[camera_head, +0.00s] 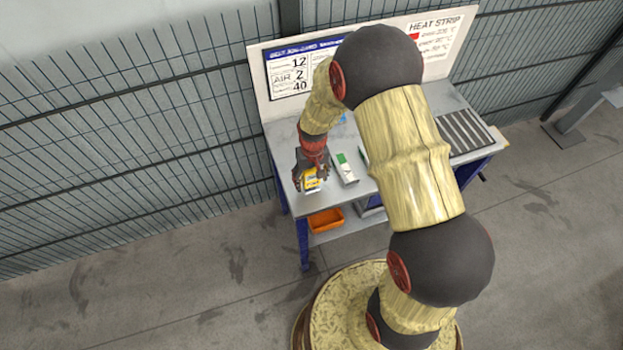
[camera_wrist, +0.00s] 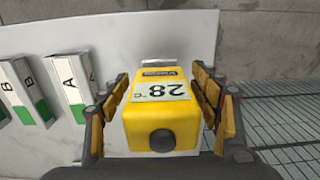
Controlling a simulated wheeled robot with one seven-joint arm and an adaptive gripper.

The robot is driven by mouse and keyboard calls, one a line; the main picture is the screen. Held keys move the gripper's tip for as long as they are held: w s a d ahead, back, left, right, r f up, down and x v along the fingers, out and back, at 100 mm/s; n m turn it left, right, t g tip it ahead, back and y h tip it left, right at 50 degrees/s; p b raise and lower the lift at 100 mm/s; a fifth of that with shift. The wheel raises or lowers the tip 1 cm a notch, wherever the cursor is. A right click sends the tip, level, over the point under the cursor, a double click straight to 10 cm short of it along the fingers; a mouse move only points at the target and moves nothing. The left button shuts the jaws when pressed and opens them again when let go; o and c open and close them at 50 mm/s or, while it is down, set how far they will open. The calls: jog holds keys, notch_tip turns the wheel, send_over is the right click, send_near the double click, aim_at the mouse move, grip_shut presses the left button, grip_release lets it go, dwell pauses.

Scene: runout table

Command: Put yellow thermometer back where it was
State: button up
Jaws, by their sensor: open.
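The yellow thermometer (camera_wrist: 161,115), a boxy device with a white display reading 28 °C and a dark round knob, is between the fingers of my gripper (camera_wrist: 160,92) in the wrist view. My gripper is open, with a finger on each side of the thermometer and narrow gaps beside it. In the head view the thermometer (camera_head: 311,181) shows at the left front part of the table (camera_head: 330,200), partly covered by my gripper (camera_head: 309,176). I cannot tell whether its underside touches the tabletop.
White-and-green blocks marked A (camera_wrist: 72,85) and B (camera_wrist: 27,92) are left of the thermometer in the wrist view. A sign board (camera_head: 268,104) stands along the table's back. An orange bin (camera_head: 325,220) is on the lower shelf. My arm hides the table's middle.

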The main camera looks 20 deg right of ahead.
jog(key=shift+r, duration=0.1)
notch_tip(320, 180, up, 12)
jog(key=shift+d+r+p, duration=0.1)
jog(key=shift+r+p, duration=0.05)
jog(key=shift+p, duration=0.3)
jog(key=s+r+t, duration=0.2)
jog(key=s+r, duration=0.4)
jog(key=r, duration=0.6)
jog(key=s+r+t, duration=0.2)
jog(key=s+r, duration=0.4)
jog(key=r, duration=0.5)
jog(key=s+r+t, duration=0.1)
jog(key=s+r, duration=0.3)
jog(key=s, duration=0.5)
jog(key=shift+s+r+t, duration=0.25)
jog(key=shift+r+t, duration=0.05)
jog(key=shift+w, duration=0.1)
